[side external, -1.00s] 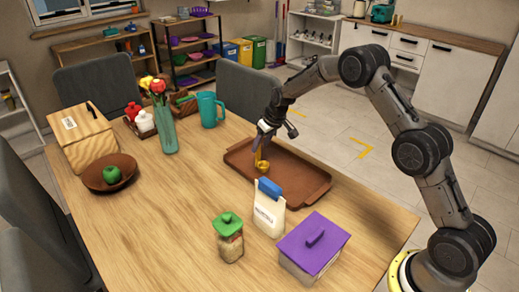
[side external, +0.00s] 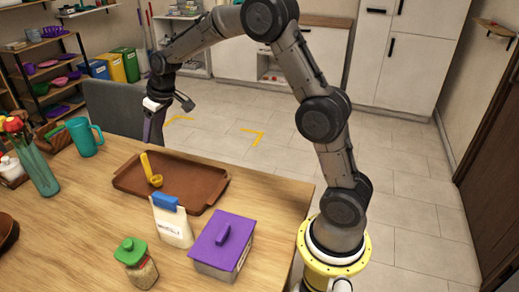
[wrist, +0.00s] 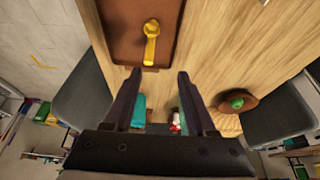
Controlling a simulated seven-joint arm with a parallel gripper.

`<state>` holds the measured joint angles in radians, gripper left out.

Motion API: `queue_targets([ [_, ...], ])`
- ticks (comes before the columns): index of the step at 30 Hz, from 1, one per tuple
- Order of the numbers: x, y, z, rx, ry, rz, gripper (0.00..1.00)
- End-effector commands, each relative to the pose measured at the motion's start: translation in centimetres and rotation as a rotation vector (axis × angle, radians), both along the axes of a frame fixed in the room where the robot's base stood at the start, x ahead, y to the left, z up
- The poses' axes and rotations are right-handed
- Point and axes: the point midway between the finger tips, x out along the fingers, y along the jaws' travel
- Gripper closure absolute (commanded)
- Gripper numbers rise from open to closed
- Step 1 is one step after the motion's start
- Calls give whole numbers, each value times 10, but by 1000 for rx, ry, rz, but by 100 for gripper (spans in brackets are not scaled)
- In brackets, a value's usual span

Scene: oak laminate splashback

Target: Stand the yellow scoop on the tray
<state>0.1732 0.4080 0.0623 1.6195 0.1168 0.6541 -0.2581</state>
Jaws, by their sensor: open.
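The yellow scoop (side external: 147,166) is on the brown tray (side external: 196,198), left of the tray's middle in the side view. Its bowl rests low on the tray and its handle points up, leaning slightly left in the picture. The scoop (wrist: 151,45) also shows in the wrist view, with the tray (wrist: 118,38) around it. My gripper (wrist: 158,75) is open and empty, its two fingers apart and clear of the scoop. In the side view my gripper (side external: 154,128) hangs beyond the tray's far edge, near the chair; its fingertips are hard to make out there.
A white bag with a blue clip (side external: 172,222), a purple-lidded box (side external: 222,243) and a green-lidded jar (side external: 136,264) stand in front of the tray. A teal mug (side external: 84,137) and a flower vase (side external: 36,168) are left. A grey chair (side external: 112,104) stands behind the table.

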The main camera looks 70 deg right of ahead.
Motion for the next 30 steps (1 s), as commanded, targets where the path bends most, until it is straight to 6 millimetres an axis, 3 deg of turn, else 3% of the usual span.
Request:
queue_targets([
  [1,-21,9,23,-1,-13,3,43],
  [6,-94,34,71,-1,-28,6,43],
  [12,-187,57,101,-2,-47,7,43],
  [16,-248,67,104,-1,-61,4,43],
  [21,-316,75,93,-1,-75,1,43],
  [25,-348,76,81,0,-82,-4,43],
  [30,-365,77,72,0,-85,-6,43],
])
